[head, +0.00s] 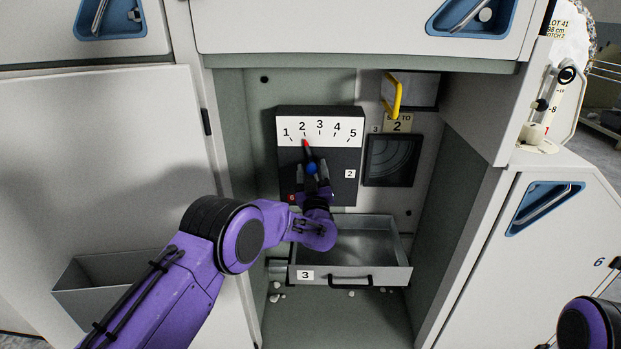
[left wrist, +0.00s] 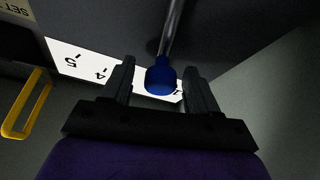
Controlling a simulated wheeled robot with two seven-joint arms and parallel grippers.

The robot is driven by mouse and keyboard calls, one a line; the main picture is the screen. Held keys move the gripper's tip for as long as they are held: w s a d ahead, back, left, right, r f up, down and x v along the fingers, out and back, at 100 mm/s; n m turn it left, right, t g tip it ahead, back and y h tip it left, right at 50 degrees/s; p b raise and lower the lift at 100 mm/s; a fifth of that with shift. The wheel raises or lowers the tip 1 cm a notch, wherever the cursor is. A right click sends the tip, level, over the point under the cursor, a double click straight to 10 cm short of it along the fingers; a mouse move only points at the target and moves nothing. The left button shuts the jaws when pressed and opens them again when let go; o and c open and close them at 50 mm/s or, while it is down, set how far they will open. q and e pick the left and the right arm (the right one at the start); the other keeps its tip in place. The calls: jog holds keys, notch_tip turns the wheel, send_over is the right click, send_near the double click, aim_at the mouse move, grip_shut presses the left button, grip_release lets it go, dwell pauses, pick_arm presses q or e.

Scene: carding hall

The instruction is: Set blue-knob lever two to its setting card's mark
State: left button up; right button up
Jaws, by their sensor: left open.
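The lever box (head: 290,158) is dark, with a white scale numbered 1 to 5 and a small tag 2 (head: 350,174). The lever's red pointer tip (head: 305,142) is at or very near the mark under 2. Its blue knob (head: 311,168) also shows in the left wrist view (left wrist: 160,80). The setting card (head: 402,124) reads 2, its upper line partly covered by a yellow handle. My left gripper (head: 312,172) is open, with a finger on each side of the blue knob and gaps visible in the left wrist view. My right gripper is out of view.
An open metal drawer (head: 306,274) marked 3 juts out below the box. The yellow handle (head: 397,98) sticks out at upper right, also in the left wrist view (left wrist: 27,104). A dark square panel (head: 390,161) is right of the box. Bay walls stand on both sides.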

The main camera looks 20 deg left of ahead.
pick_arm(q)
jog(key=v, duration=1)
jog(key=shift+p, duration=0.3)
jog(key=s+a+f+m+g+h, duration=0.15)
jog(key=s+f+g+h, duration=0.3)
jog(key=f, duration=0.65)
jog(key=s+a+f+g, duration=0.35)
jog(key=s+f, duration=0.45)
jog(key=s, duration=0.3)
jog(key=s+a+f+g, duration=0.35)
jog(key=s+f, duration=0.55)
jog(key=s, duration=0.3)
jog(key=s+a+f+g, duration=0.2)
jog(key=s+g, duration=0.4)
jog(key=s, duration=1.2)
notch_tip(320, 180, up, 15)
jog(key=p, duration=1.5)
jog(key=shift+s+f+p, duration=0.15)
jog(key=shift+s+p, duration=0.15)
jog(key=shift+s, duration=0.05)
